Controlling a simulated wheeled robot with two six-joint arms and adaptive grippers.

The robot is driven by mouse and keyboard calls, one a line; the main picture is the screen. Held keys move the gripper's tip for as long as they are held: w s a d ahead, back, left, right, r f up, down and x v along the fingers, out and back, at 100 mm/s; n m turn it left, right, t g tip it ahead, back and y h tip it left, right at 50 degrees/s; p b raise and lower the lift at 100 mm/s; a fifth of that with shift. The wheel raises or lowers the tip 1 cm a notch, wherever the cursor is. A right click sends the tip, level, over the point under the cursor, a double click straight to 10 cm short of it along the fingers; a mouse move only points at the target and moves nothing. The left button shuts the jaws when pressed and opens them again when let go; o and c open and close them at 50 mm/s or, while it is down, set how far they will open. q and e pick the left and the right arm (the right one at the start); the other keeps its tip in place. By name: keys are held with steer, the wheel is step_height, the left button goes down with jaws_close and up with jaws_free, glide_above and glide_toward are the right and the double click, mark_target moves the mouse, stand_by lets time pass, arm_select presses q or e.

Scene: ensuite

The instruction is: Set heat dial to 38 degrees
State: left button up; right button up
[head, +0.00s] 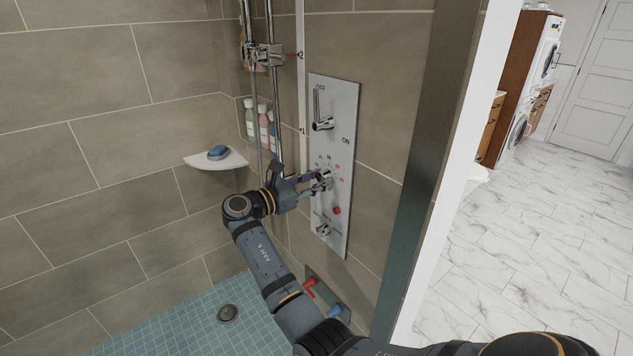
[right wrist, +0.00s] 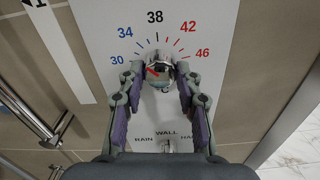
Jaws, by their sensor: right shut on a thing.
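The heat dial (right wrist: 162,80) is a small round knob on a white panel (head: 343,112). Its printed scale runs from blue 30 and 34 through black 38 (right wrist: 155,17) to red 42 and 46. My right gripper (right wrist: 160,88) is shut on the dial, one finger on each side. A red pointer mark (right wrist: 152,71) on the dial points up and left, toward the blue side of the scale; the exact reading is unclear. In the head view my right gripper (head: 318,183) reaches the panel from the left and partly hides the dial. My left gripper is not in view.
A lever (head: 322,122) marked OFF and ON sits above the dial, and a smaller selector (head: 323,230) below. Vertical shower rails (head: 274,100), bottles (head: 263,125) and a corner shelf (head: 216,161) with a blue item stand left. A wall edge (head: 430,150) bounds the right.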

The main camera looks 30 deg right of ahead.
steer(key=m+b, duration=0.1)
steer(key=m, duration=0.3)
steer(key=shift+f+b, duration=0.15)
steer(key=shift+b, duration=0.25)
steer(key=m+b, duration=0.2)
steer(key=m, duration=0.2)
steer(key=shift+w, duration=0.1)
steer(key=shift+m+b, duration=0.5)
steer(key=shift+m, duration=0.1)
steer(key=shift+r, duration=0.2)
steer(key=o, duration=1.1)
steer(key=shift+o, duration=0.2)
